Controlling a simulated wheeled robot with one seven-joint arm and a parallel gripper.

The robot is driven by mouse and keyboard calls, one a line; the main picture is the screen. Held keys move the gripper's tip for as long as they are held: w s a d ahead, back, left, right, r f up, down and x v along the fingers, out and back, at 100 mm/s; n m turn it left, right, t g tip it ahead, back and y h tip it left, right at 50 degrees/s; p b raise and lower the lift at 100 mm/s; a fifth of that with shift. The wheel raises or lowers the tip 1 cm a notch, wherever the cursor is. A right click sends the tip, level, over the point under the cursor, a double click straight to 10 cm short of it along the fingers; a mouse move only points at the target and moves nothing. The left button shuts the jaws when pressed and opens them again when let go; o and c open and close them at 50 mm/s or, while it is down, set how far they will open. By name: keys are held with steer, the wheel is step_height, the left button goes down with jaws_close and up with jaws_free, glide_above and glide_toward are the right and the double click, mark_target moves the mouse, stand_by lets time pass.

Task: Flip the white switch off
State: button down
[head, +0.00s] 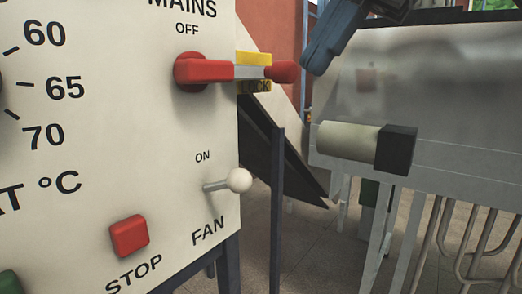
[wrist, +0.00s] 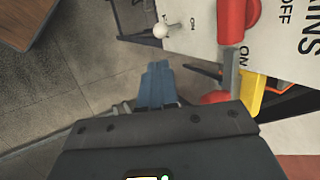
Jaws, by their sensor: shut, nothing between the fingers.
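The white switch is the FAN toggle, a short metal lever with a round white knob (head: 239,180), low on the cream panel. Its lever sticks out to the right, below an ON label and above the word FAN. In the wrist view the white knob (wrist: 162,30) shows at the top, above my fingertips in the picture. My gripper (head: 314,66) has blue fingers and is shut and empty. It is above and to the right of the knob in the head view, apart from it. The closed fingers (wrist: 158,68) also show in the wrist view.
A red MAINS lever (head: 215,71) with a red end knob (head: 284,71) sticks out close to my fingertips. A red STOP button (head: 129,236) is left of the toggle. A grey metal machine (head: 450,100) with a black-ended cylinder (head: 396,150) stands right.

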mark_target(247, 173)
steer(key=shift+a+f, duration=0.1)
steer(key=p+x, duration=0.2)
steer(key=x, duration=1.1)
steer(key=shift+a+f, duration=0.15)
steer(key=shift+f, duration=0.25)
steer(key=shift+f, duration=0.1)
